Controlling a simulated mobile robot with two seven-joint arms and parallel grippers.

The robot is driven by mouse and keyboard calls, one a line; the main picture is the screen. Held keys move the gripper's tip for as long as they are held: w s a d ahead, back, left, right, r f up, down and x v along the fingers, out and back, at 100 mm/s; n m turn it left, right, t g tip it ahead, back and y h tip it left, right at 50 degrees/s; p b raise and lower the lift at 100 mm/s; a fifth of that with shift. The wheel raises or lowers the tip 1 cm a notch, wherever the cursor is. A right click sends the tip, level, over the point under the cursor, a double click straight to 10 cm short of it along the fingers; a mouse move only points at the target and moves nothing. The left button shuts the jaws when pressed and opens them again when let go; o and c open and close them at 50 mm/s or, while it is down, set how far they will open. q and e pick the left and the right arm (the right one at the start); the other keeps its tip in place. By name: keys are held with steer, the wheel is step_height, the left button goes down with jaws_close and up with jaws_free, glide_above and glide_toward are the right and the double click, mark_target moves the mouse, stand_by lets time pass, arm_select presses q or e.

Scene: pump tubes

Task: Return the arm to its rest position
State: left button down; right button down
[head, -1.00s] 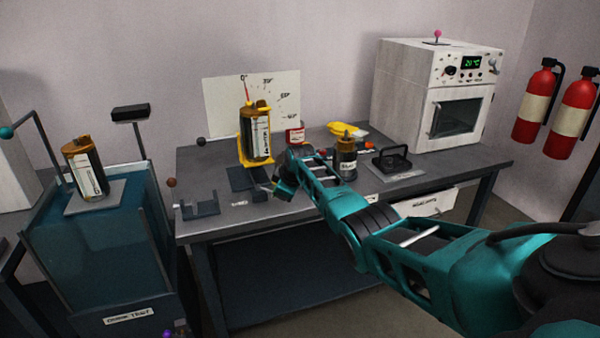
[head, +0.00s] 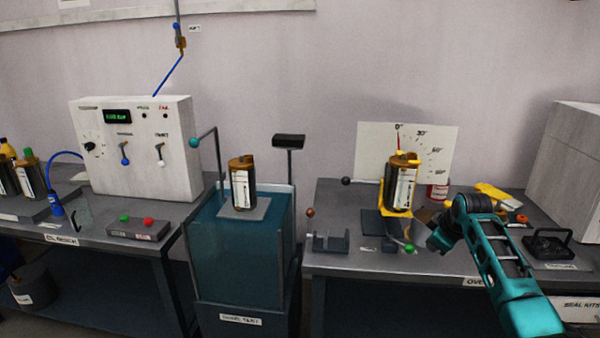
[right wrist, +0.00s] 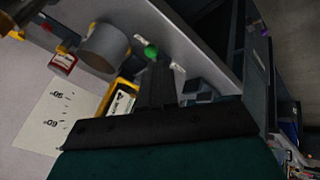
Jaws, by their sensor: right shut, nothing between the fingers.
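My right arm (head: 495,255) comes in from the lower right in the head view. Its gripper (head: 412,246) is over the front of the right-hand bench, just in front of a gold-and-black canister (head: 401,186) in a yellow holder. The right gripper is shut with nothing in it. In the right wrist view its dark fingers (right wrist: 158,75) show together, with the canister's label (right wrist: 122,102) beside them. A green ball (right wrist: 151,52) lies near the fingertips in that view. My left gripper is not in view.
A water tank (head: 240,250) with a canister (head: 243,183) on its top plate stands left of the bench (head: 340,258). A white control box (head: 135,150) stands on the left bench. A black-handled tool (head: 548,243) and a white oven (head: 578,165) are at the right.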

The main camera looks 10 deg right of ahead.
steer(key=s+a+f+t, duration=0.2)
steer(key=s+a+f, duration=1)
steer(key=a+f, duration=0.35)
steer(key=s+a+m+t+y, duration=0.2)
steer(key=s+a+m+y, duration=0.1)
steer(key=s+a, duration=1.1)
steer(key=s, duration=0.3)
steer(key=shift+a+m+y, duration=0.15)
steer(key=shift+m+y, duration=0.15)
steer(key=shift+y, duration=0.1)
steer(key=shift+s+r, duration=0.1)
